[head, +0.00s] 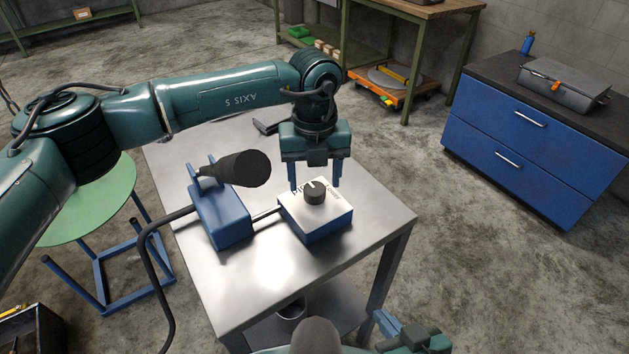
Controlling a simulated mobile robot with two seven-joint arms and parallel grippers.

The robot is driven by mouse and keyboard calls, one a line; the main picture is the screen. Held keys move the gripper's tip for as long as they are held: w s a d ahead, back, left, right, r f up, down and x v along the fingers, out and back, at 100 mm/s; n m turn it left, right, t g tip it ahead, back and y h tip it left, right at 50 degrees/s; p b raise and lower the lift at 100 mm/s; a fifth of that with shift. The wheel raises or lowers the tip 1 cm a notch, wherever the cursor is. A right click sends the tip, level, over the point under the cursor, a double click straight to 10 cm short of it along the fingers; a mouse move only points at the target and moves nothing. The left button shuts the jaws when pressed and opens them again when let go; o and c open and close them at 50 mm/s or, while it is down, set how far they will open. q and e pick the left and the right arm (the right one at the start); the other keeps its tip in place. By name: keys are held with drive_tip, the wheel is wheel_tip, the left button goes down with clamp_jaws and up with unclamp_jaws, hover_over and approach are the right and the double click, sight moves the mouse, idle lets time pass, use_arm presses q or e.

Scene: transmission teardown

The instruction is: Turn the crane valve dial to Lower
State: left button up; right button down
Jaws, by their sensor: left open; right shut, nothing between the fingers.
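The crane valve dial (314,193) is a dark round knob on top of a blue box with a white face (318,218). A light pointer mark on the knob points to the upper left. Lettering on the white face is partly covered and too small to read fully. My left gripper (315,184) points down with its fingers open, one on each side of the dial in the picture. I cannot tell whether they touch it. My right gripper (384,322) is low at the bottom edge, shut and empty, away from the dial.
The box stands on a steel table (270,275). A blue unit with a black cone-shaped handle (240,169) stands left of it, joined by a short pipe. A dark hose hangs off the left edge. A green stool (95,205) is left, a blue drawer cabinet (530,150) right.

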use_arm(q)
drive_tip(key=shift+f, duration=1.2)
drive_tip(key=shift+c, duration=0.5)
drive_tip(key=c, duration=0.9)
